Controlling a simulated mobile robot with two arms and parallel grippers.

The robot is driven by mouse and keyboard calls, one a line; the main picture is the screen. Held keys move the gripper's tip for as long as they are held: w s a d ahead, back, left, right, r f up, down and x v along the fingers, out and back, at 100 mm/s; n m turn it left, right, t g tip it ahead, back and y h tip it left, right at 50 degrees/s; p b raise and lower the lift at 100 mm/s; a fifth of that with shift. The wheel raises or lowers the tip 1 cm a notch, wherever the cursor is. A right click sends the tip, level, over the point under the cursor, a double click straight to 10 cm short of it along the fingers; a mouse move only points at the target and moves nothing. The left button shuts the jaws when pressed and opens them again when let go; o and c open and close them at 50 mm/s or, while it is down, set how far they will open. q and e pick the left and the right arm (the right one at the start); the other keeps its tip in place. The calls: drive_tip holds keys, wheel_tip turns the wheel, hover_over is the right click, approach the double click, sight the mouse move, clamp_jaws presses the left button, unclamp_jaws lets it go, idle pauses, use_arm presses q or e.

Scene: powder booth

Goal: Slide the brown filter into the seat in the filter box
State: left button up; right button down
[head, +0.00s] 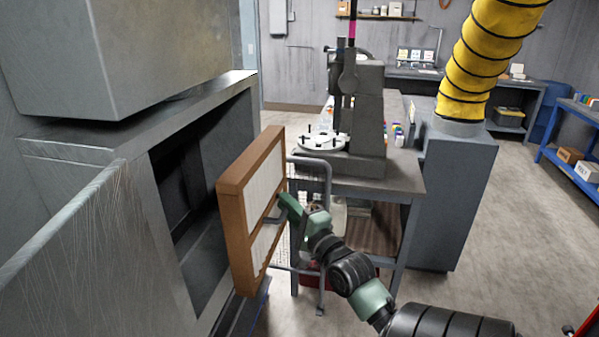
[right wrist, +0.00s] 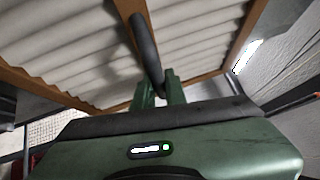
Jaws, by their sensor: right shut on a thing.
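The brown filter (head: 235,205) is a brown-framed panel with pale pleated media, held upright in the air in front of the filter box. In the right wrist view its pleats (right wrist: 80,40) and brown frame (right wrist: 205,82) fill the upper part, with a dark bar handle (right wrist: 145,45) across it. My right gripper (head: 288,210) is shut on that handle; its green fingers show in the right wrist view (right wrist: 160,92). The grey metal filter box (head: 95,152) is at the left, its dark opening (head: 190,215) facing the filter. The seat inside is in shadow. My left gripper is out of view.
A grey metal panel (head: 70,255) stands out at the lower left beside the opening. A wire cart (head: 325,180) is just behind the filter. A bench (head: 410,170) with a press-like machine (head: 362,115) and a yellow hose (head: 490,45) on a grey cabinet stand further right.

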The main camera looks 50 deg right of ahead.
drive_tip(key=w+a+b, duration=0.3)
drive_tip(key=w+a, duration=0.2)
drive_tip(key=w, duration=0.6)
drive_tip(key=w+a+b, duration=0.3)
drive_tip(key=w+a, duration=0.1)
drive_tip(key=w, duration=0.8)
drive_tip(key=shift+w+a+f, duration=0.15)
drive_tip(key=shift+a+f, duration=0.1)
drive_tip(key=shift+a, duration=0.15)
drive_tip(key=shift+w, duration=0.1)
idle(0.7)
drive_tip(key=shift+f, duration=0.1)
drive_tip(key=shift+a+f+b, duration=0.1)
drive_tip(key=shift+f+b, duration=0.85)
drive_tip(key=shift+f, duration=0.4)
